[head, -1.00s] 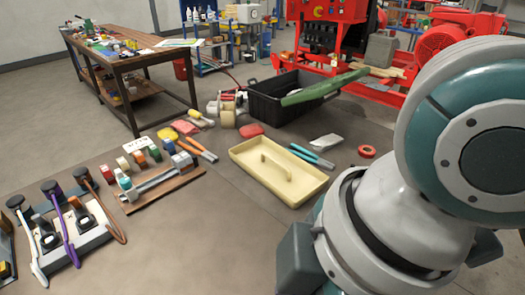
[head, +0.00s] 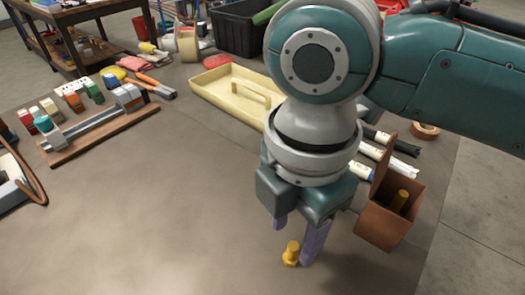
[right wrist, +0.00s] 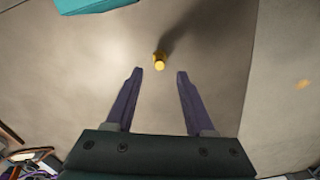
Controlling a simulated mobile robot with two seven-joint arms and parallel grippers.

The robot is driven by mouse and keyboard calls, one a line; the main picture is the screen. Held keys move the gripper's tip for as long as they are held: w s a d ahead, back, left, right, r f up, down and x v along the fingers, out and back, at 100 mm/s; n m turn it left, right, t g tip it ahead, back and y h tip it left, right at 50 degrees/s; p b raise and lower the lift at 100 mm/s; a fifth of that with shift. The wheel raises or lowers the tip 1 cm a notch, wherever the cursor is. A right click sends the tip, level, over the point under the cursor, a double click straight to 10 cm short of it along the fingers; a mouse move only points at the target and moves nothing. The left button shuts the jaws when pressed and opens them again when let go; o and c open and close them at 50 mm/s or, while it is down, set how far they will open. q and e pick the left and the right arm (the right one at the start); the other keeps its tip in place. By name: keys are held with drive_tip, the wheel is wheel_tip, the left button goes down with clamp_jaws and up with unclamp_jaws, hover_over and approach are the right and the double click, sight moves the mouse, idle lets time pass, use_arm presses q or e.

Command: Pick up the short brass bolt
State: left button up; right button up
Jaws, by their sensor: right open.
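A short brass bolt (head: 291,252) stands upright on the bench top. My right gripper (head: 296,240) is open above the bench, with its purple fingers pointing down close to the bolt. In the right wrist view the bolt (right wrist: 159,60) lies just beyond the fingertips, roughly centred between the two fingers of my right gripper (right wrist: 160,72), and nothing is held. My left gripper is not in view.
The brown box (head: 388,222) stands just right of my right gripper. A cream tray (head: 222,92) and black-and-white tubes (head: 390,160) lie behind. A wooden board with a clamp (head: 100,135) is at left. The bench front is clear.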

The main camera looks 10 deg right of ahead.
sight(294, 246)
drive_tip(key=f, duration=0.2)
drive_tip(key=f+b, duration=0.1)
drive_tip(key=f, duration=0.2)
drive_tip(key=shift+w+d, duration=0.1)
drive_tip(key=shift+d, duration=0.1)
clamp_jaws()
idle(0.3)
